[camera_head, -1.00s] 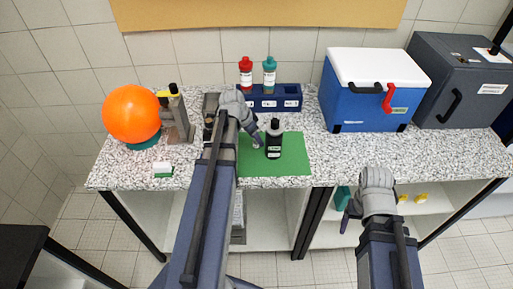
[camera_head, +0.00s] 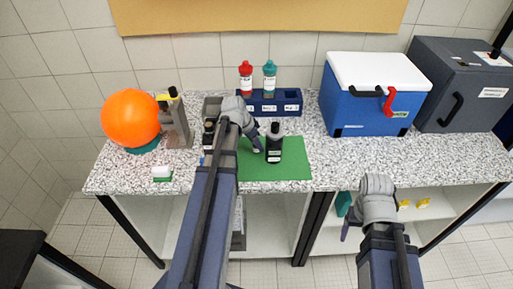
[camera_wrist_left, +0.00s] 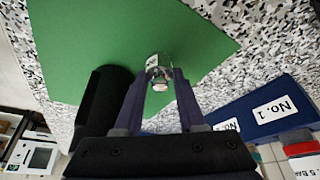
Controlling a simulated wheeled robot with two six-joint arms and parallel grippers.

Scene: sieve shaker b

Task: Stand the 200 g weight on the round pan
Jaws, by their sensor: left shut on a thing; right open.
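The weight, a small shiny metal cylinder with a pale label (camera_wrist_left: 158,66), is between the fingertips of my left gripper (camera_wrist_left: 159,92) in the left wrist view. The gripper is shut on it over the green mat (camera_wrist_left: 110,35); I cannot tell whether the weight touches the mat. In the head view my left gripper (camera_head: 257,146) is just left of a black bottle (camera_head: 273,143), and the weight is too small to make out. My right gripper (camera_head: 348,226) is open and low in front of the counter. I cannot make out the round pan in either view.
The blue rack (camera_head: 262,107) with a red-capped bottle (camera_head: 246,78) and a teal-capped bottle (camera_head: 269,78) stands behind the mat (camera_head: 292,165). A blue cooler (camera_head: 360,100) is to the right. An orange ball (camera_head: 130,117) is at the left. The counter's front right is clear.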

